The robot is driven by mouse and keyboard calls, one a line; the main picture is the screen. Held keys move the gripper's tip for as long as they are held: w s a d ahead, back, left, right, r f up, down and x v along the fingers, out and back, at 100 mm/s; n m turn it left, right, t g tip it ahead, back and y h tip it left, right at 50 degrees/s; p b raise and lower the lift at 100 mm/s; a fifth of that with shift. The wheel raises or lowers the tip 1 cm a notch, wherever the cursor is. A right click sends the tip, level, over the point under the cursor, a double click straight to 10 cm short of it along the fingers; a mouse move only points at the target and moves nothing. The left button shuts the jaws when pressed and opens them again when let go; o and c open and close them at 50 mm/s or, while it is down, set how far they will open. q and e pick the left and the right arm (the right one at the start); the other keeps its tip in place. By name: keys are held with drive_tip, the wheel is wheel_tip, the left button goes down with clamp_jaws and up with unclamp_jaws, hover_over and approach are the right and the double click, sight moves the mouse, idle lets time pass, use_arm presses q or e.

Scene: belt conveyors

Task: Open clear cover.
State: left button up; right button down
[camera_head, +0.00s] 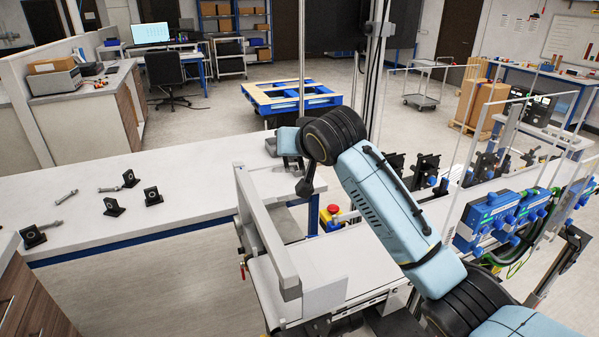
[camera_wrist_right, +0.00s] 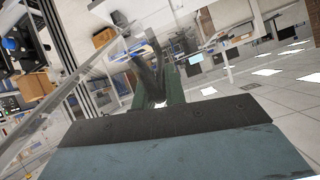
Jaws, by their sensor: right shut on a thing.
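The clear cover (camera_wrist_right: 62,92) shows in the right wrist view as a see-through panel with a pale edge, slanting from lower left to the upper middle. My right gripper (camera_wrist_right: 153,68) is shut there, its dark fingers at the panel's upper end; the exact contact is hard to make out. In the head view my right arm (camera_head: 390,210) reaches from the lower right to the middle, bent over the machine with the white beam (camera_head: 267,235). The cover cannot be made out clearly there. My left gripper is not in view.
A white table (camera_head: 180,165) on the left holds several black brackets and bolts. A red and yellow stop button (camera_head: 333,210) sits beside the machine. Blue devices (camera_head: 490,215) and clear panels in thin frames stand at the right. A blue pallet (camera_head: 290,97) lies behind.

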drive_tip(key=shift+g, duration=0.6)
drive_tip(key=shift+w+a+r, duration=0.25)
drive_tip(key=shift+w+r, duration=0.35)
drive_tip(key=shift+r, duration=0.25)
drive_tip(key=shift+w+a+r, duration=0.2)
drive_tip(key=shift+w+r, duration=0.4)
drive_tip(key=shift+r, duration=0.2)
drive_tip(key=c, duration=1.5)
unclamp_jaws()
drive_tip(key=shift+f, duration=0.1)
drive_tip(key=b+v, duration=0.1)
drive_tip(key=v, duration=0.5)
drive_tip(key=b+v, duration=0.2)
drive_tip(key=v, duration=0.5)
drive_tip(key=shift+s+a+r, duration=0.2)
